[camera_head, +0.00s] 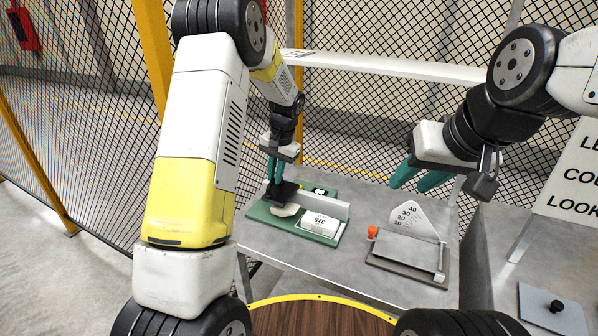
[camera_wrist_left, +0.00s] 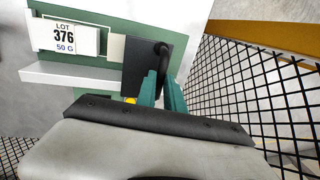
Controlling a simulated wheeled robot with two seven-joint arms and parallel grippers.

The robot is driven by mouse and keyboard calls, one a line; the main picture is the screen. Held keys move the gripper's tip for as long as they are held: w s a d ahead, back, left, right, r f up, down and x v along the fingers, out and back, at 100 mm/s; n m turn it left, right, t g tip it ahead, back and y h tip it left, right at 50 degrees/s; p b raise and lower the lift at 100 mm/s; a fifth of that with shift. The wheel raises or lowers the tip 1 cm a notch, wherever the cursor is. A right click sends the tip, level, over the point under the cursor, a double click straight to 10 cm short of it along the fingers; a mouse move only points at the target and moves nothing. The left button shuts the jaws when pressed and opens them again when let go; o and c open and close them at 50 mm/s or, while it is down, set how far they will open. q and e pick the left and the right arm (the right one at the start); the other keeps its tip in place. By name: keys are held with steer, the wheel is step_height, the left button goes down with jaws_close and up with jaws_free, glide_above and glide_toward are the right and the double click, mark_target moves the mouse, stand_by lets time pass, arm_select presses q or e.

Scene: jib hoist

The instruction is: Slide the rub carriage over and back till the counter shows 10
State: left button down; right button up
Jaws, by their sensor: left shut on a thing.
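The rub carriage is a black plate (camera_head: 281,194) with an upright black handle on the green rub tester (camera_head: 268,215). It sits toward the left end of the tester. It also shows in the left wrist view (camera_wrist_left: 138,62). My left gripper (camera_head: 274,180) is shut on its handle (camera_wrist_left: 163,48), with teal fingers (camera_wrist_left: 162,94) on both sides.
A white block marked 376 (camera_head: 320,223) lies on the tester's right part. Right of it stands a grey device with a fan-shaped scale (camera_head: 408,217) and orange knob (camera_head: 372,231). Grey bench (camera_head: 350,200) shows between them. Mesh fencing stands behind.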

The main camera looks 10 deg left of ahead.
arm_select(q)
steer(key=shift+w+a+r, duration=0.1)
steer(key=shift+w+a, duration=0.15)
steer(key=shift+a, duration=0.35)
steer(key=shift+w+a+f, duration=0.1)
steer(key=shift+w+a, duration=0.1)
steer(key=shift+a, duration=0.4)
steer(key=shift+w+a+r, duration=0.1)
steer(key=shift+w+a, duration=0.15)
steer(key=shift+a, duration=0.35)
steer(key=c, duration=1.5)
jaws_free()
steer(key=shift+a, duration=0.1)
steer(key=shift+o, duration=0.2)
step_height(320, 180, up, 8)
steer(key=d, duration=0.1)
steer(key=shift+s+d+f, duration=0.2)
steer(key=shift+s+d, duration=0.1)
